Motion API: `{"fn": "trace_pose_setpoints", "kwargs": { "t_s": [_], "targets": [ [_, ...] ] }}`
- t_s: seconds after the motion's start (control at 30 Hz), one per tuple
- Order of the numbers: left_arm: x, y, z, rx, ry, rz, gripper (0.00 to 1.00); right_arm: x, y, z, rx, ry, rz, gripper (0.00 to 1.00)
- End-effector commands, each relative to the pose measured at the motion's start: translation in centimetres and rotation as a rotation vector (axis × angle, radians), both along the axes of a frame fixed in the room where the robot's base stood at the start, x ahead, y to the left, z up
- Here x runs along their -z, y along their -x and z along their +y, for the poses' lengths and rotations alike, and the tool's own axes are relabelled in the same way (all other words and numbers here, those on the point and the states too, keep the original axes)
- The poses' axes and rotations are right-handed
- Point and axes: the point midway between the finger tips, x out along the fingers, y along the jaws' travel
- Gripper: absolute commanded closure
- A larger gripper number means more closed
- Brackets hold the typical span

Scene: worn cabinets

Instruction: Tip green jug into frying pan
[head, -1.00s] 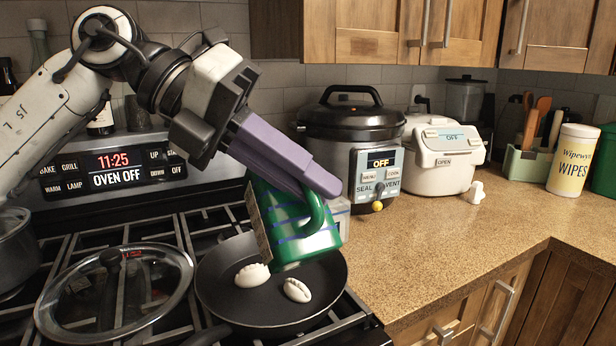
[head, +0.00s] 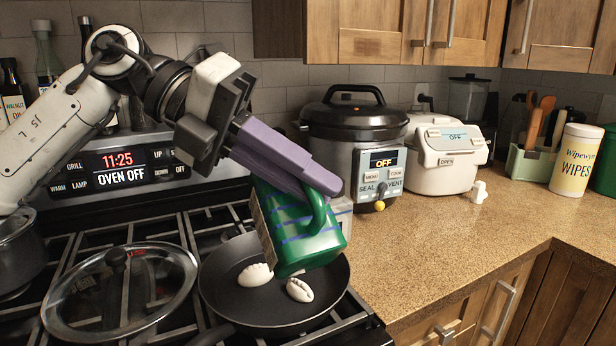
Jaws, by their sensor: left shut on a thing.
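The green jug (head: 298,238) with blue stripes is held tilted over the frying pan (head: 232,298). My left gripper (head: 325,187) has purple fingers and is shut on the jug's handle at the top. The jug's mouth side faces left and down, and its inside is mostly hidden. The dark frying pan sits on the stove's right burner. Two white shell-like pieces lie in it: one (head: 255,275) on the left and one (head: 299,290) on the right, below the jug. My right gripper is not in view.
A glass lid (head: 120,295) lies on the grate left of the pan, and a pot (head: 18,245) stands at the far left.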

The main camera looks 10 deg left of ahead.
Motion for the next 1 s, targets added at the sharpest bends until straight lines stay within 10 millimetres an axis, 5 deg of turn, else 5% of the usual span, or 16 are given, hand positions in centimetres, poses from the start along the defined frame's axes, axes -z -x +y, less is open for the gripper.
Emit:
{"fn": "trace_pose_setpoints", "kwargs": {
  "t_s": [1.0],
  "targets": [
    [-0.1,-1.1,0.7,-0.001,0.100,0.145,1.00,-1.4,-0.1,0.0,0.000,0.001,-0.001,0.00]
  ]
}}
